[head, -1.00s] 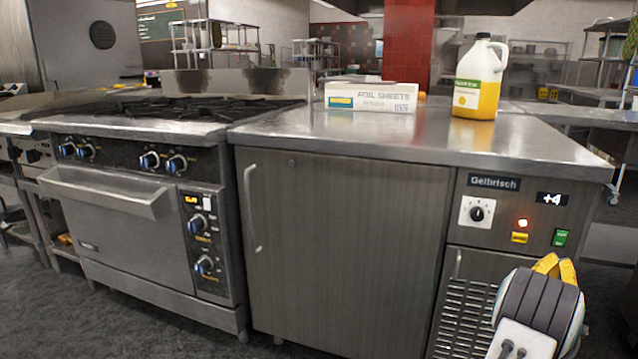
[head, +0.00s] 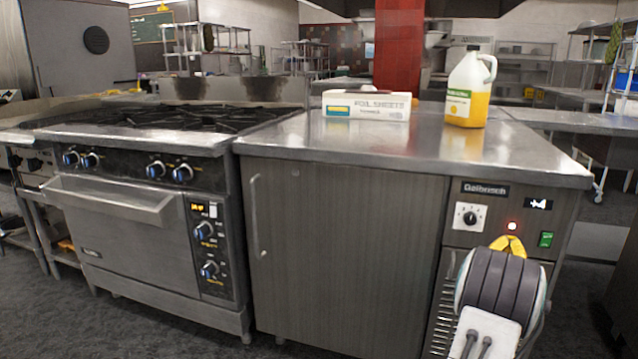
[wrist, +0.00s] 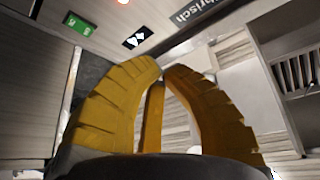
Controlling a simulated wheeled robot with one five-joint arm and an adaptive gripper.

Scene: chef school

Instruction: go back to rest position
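My gripper (head: 508,243) shows at the lower right of the head view, in front of the steel cabinet's control panel. Its yellow fingers curve together at the tips. In the wrist view the fingers of my gripper (wrist: 162,68) nearly meet at the tips, with a thin third yellow strip between them. Nothing is held between them. The gripper is apart from the bottle and box on the counter.
The steel counter (head: 345,145) bears a foil sheets box (head: 366,106) and a jug of yellow liquid (head: 468,92). A stove (head: 150,190) stands at left. Dark floor (head: 150,335) is free in front. A cabinet control panel (head: 500,215) is close behind my gripper.

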